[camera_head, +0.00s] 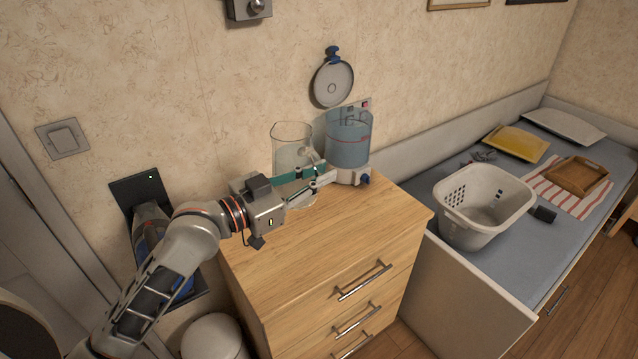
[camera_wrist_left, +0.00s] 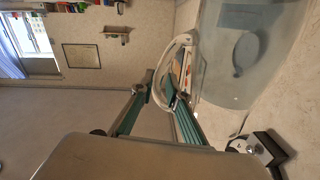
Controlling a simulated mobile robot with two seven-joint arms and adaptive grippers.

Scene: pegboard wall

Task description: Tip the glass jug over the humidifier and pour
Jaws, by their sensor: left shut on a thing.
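The clear glass jug (camera_head: 292,148) stands upright at the back of the wooden dresser, left of the humidifier. I cannot tell whether its base touches the top or whether it holds water. My left gripper (camera_head: 318,173) is shut on the jug's handle. In the left wrist view, the fingers close around the handle (camera_wrist_left: 185,42), and the jug's clear body (camera_wrist_left: 225,75) fills the upper right. The humidifier (camera_head: 349,145) has a bluish clear tank with a red line and a white base with a blue knob. My right gripper is not in view.
A round grey lid (camera_head: 333,83) hangs on the wall from a blue hook, above the humidifier. The front of the dresser top (camera_head: 350,233) is clear. A white laundry basket (camera_head: 482,205) stands on the bed to the right. A wall switch (camera_head: 62,138) is at the left.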

